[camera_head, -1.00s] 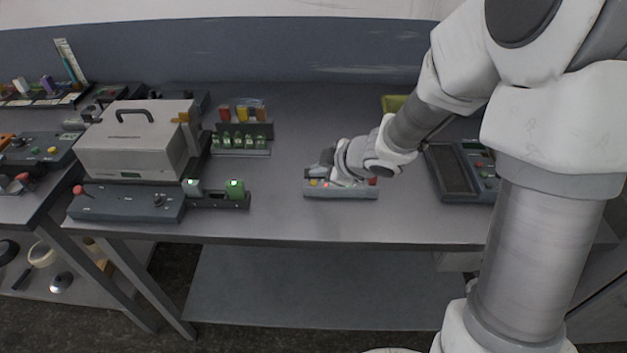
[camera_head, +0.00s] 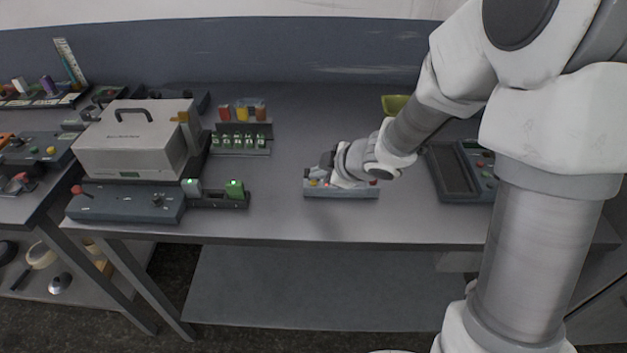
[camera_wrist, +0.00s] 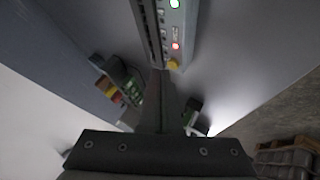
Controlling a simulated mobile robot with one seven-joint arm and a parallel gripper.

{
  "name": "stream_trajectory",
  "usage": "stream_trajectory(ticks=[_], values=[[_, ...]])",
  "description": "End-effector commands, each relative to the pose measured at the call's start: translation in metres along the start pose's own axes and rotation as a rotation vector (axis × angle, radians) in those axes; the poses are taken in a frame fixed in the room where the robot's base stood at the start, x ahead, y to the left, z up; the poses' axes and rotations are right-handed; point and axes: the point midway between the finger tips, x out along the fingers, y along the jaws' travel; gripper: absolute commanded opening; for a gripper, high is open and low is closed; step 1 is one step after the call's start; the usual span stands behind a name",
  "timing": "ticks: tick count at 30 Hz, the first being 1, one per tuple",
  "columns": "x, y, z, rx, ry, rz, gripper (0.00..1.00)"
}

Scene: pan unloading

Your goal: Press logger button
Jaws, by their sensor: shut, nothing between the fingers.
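A small grey box with coloured buttons (camera_head: 341,193) lies near the front middle of the table; I take it to be the logger, though no label is readable. In the wrist view, a grey panel (camera_wrist: 185,30) shows a green light, a red light and a yellow button (camera_wrist: 174,64). My gripper (camera_wrist: 161,74) is shut and empty, its tips close beside the yellow button. I cannot tell whether they touch it. In the head view my gripper (camera_head: 326,170) is over the left part of the box, and my wrist hides some of its top.
Left of it stand a light grey case with a handle (camera_head: 135,140), a dark control base (camera_head: 125,203) and a rack of green-labelled items (camera_head: 240,141). A dark device with a panel (camera_head: 452,172) lies to the right. The table between rack and box is clear.

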Motion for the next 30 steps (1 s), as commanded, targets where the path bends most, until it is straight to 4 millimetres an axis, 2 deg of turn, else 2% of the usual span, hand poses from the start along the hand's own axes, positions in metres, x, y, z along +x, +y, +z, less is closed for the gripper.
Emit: stream_trajectory(ticks=[21, 30], values=[[0.0064, -0.0047, 0.0047, 0.001, 0.0, 0.0, 0.0], [0.0018, -0.0015, 0.0014, 0.001, 0.0, 0.0, 0.0]])
